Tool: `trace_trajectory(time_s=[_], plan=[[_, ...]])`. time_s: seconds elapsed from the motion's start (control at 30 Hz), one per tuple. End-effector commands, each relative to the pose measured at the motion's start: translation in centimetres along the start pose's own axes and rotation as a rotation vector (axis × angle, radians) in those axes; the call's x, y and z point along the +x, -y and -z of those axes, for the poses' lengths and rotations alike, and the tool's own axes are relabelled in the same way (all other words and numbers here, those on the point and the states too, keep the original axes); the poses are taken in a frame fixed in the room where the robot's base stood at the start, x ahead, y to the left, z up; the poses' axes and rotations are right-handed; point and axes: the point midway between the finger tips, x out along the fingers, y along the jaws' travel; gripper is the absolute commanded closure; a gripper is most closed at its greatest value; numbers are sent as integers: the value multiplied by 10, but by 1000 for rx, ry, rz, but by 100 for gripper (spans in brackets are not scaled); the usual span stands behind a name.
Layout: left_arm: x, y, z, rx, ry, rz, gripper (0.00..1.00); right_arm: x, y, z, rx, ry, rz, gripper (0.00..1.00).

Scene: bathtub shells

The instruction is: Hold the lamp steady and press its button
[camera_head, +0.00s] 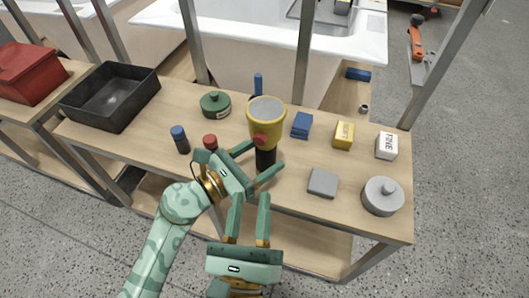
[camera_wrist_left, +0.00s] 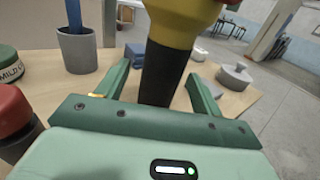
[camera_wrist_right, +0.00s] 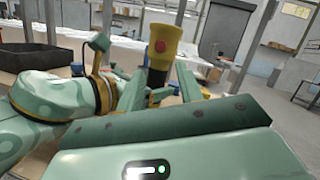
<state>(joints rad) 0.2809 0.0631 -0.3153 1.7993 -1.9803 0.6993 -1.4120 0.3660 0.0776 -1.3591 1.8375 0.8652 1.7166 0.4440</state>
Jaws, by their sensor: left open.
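The lamp stands upright on the bench, with a yellow head (camera_head: 266,119), a red button (camera_head: 260,140) on its near side and a black handle (camera_head: 265,158). My left gripper (camera_head: 266,160) is open, its fingers on either side of the handle. In the left wrist view the handle (camera_wrist_left: 163,75) is between the fingers, with gaps on both sides. My right gripper (camera_head: 250,200) is open and empty, nearer than the lamp and pointing toward it. In the right wrist view the lamp's red button (camera_wrist_right: 160,46) faces me beyond the fingers.
Close to the lamp are a red-capped jar (camera_head: 210,141), a blue-capped bottle (camera_head: 180,138), a green tin (camera_head: 215,103) and blue blocks (camera_head: 301,125). A grey block (camera_head: 323,182) and lidded grey pot (camera_head: 382,195) stand right. A black tray (camera_head: 112,95) is left.

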Motion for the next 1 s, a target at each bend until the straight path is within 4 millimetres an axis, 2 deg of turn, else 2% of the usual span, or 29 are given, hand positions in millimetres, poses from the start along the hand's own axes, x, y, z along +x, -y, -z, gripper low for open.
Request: trace_trajectory(time_s=[0.13,0.4,0.43,0.47,0.6,0.67,0.7,0.8,1.0], plan=[[11,0,0,-1,1,1,33,0,0,0,0,0,0,64],[12,0,0,0,0,1,33,0,0,0,0,0,0,64],[12,0,0,0,0,1,36,0,0,0,0,0,0,64],[12,0,0,0,0,1,45,0,0,0,0,0,0,64],[12,0,0,0,0,1,84,0,0,0,0,0,0,64],[12,0,0,0,0,1,86,0,0,0,0,0,0,64],[12,0,0,0,0,1,86,0,0,0,0,0,0,75],[12,0,0,0,0,1,86,0,0,0,0,0,0,100],[12,0,0,0,0,0,86,0,0,0,0,0,0,100]])
